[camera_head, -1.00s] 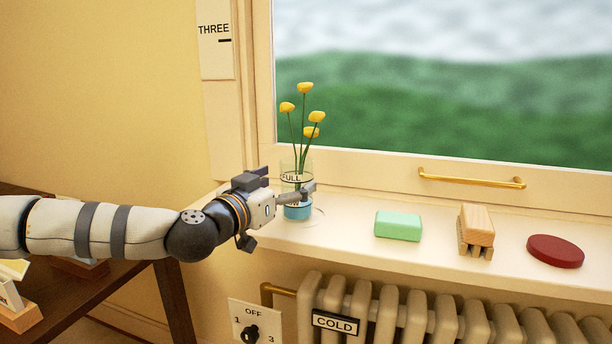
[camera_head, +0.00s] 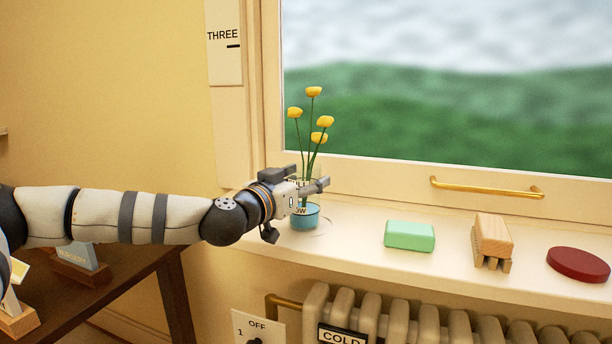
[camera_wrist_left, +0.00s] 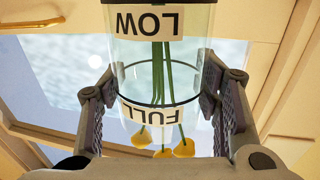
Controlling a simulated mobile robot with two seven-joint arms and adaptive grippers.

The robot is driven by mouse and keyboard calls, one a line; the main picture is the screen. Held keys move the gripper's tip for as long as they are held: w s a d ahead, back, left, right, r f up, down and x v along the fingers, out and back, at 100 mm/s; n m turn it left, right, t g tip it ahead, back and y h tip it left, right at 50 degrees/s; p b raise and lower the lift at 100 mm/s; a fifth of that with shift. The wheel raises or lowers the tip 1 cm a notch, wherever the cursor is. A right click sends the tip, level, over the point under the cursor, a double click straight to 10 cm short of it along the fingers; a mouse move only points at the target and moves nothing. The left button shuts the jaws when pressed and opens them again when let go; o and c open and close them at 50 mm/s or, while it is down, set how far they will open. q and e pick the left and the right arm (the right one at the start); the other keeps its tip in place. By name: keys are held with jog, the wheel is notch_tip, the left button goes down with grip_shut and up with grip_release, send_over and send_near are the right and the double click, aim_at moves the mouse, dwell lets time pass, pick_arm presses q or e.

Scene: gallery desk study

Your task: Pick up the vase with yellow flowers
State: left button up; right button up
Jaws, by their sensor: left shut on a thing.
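The vase (camera_head: 304,217) is a clear glass with a blue lower part and holds several yellow flowers (camera_head: 314,91) on green stems. It stands upright at the left end of the window sill; I cannot tell whether its base touches the sill. My left gripper (camera_head: 310,184) is shut on its upper part and hides some of the glass. In the left wrist view the glass (camera_wrist_left: 128,75) with its LOW and FULL labels sits between the two fingers of my left gripper (camera_wrist_left: 158,88). My right gripper is not in view.
On the sill (camera_head: 352,240), right of the vase, lie a green block (camera_head: 409,236), a wooden piece (camera_head: 493,237) and a dark red disc (camera_head: 578,264). The window with a brass handle (camera_head: 487,188) stands behind. A radiator (camera_head: 400,316) is below; a dark table (camera_head: 130,272) stands left.

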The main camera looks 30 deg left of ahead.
aim_at(311, 154)
pick_arm(q)
jog(key=shift+r, duration=0.15)
notch_tip(311, 154, up, 4)
jog(key=shift+s+d+r+p, duration=0.15)
jog(key=shift+r+p, duration=0.1)
jog(key=shift+p, duration=0.55)
jog(key=s+d+r+p, duration=0.3)
jog(key=s+d+r, duration=0.5)
jog(key=s, duration=0.2)
jog(key=shift+s+d+r, duration=0.15)
jog(key=shift+s+d, duration=0.15)
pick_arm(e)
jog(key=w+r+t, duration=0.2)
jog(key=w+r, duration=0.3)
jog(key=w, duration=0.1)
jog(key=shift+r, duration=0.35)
